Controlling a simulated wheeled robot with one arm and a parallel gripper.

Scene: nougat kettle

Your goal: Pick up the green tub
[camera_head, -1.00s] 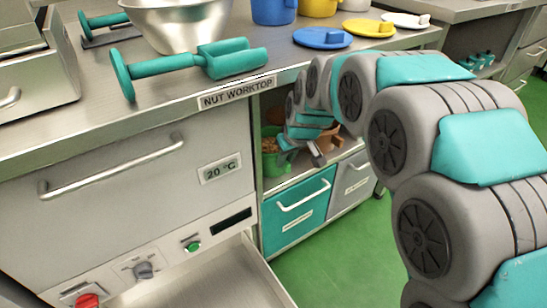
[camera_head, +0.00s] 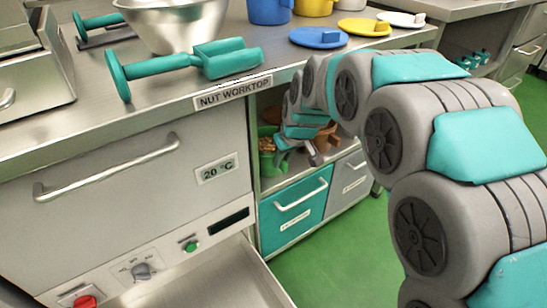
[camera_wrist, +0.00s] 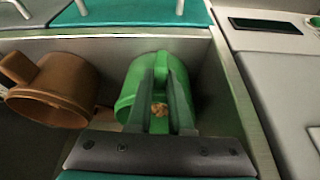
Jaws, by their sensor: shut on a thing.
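The green tub (camera_head: 266,163) stands in the open shelf space under the nut worktop, partly hidden by my arm. Brown pieces like nuts show inside it. In the wrist view the green tub (camera_wrist: 134,88) is at the middle, in front of my gripper. My gripper (camera_wrist: 163,70) is shut on the tub; its fingers overlap the tub's near side, and the exact contact is hard to make out. In the head view my gripper (camera_head: 284,158) is small and partly hidden by the wrist. I cannot tell whether the tub is clear of the shelf.
A brown tub (camera_wrist: 52,92) with a handle stands beside the green one; it also shows in the head view (camera_head: 328,138). A teal drawer (camera_head: 296,212) lies below the shelf, and the worktop edge (camera_head: 225,85) is above. A cabinet wall (camera_wrist: 240,105) is close to the green tub.

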